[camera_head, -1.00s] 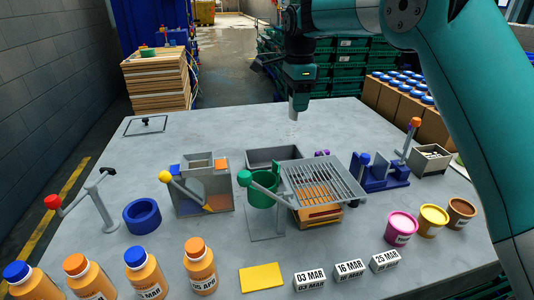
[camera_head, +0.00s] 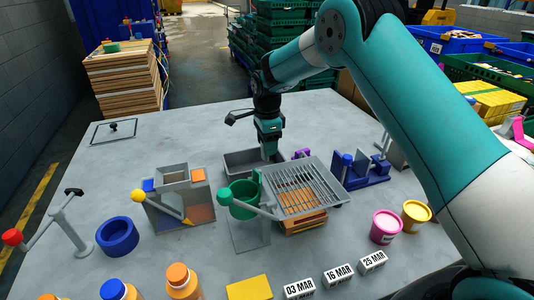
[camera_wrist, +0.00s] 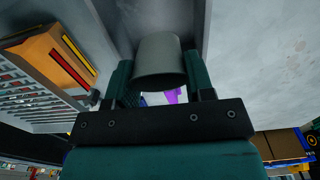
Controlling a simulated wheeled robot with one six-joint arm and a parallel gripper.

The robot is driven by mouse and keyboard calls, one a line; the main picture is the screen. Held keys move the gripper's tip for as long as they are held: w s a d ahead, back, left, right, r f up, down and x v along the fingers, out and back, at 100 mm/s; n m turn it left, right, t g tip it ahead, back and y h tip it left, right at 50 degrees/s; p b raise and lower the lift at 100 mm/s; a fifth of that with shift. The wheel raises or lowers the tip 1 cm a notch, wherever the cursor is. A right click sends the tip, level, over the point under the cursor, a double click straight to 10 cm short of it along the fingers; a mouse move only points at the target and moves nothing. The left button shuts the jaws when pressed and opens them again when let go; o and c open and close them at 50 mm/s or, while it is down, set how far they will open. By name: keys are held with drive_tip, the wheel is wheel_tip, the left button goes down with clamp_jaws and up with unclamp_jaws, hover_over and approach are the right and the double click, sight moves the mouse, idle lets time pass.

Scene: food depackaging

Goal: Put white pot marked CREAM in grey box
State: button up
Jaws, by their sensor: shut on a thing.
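My gripper (camera_head: 269,153) points down over the right part of the open grey box (camera_head: 240,163), behind the green cup. In the wrist view it is shut on a plain pale pot (camera_wrist: 160,60), held between the two dark green fingers. No CREAM lettering shows on the side that I see. Walls of the grey box (camera_wrist: 202,28) show beyond the pot. The pot is at or just above the box opening; I cannot tell how deep. In the head view the pot is mostly hidden by the gripper and the rack.
A wire rack (camera_head: 305,186) over an orange block stands close right of the box. A green cup on a stand (camera_head: 243,198) is in front. A grey hopper (camera_head: 178,195) stands left, a blue fixture (camera_head: 362,170) right.

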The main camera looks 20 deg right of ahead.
drive_tip(key=shift+f+p, duration=0.45)
drive_tip(key=shift+f, duration=1.9)
drive_tip(key=shift+f, duration=0.2)
drive_tip(key=o, duration=0.8)
drive_tip(key=shift+c, duration=0.2)
drive_tip(key=shift+r, duration=0.1)
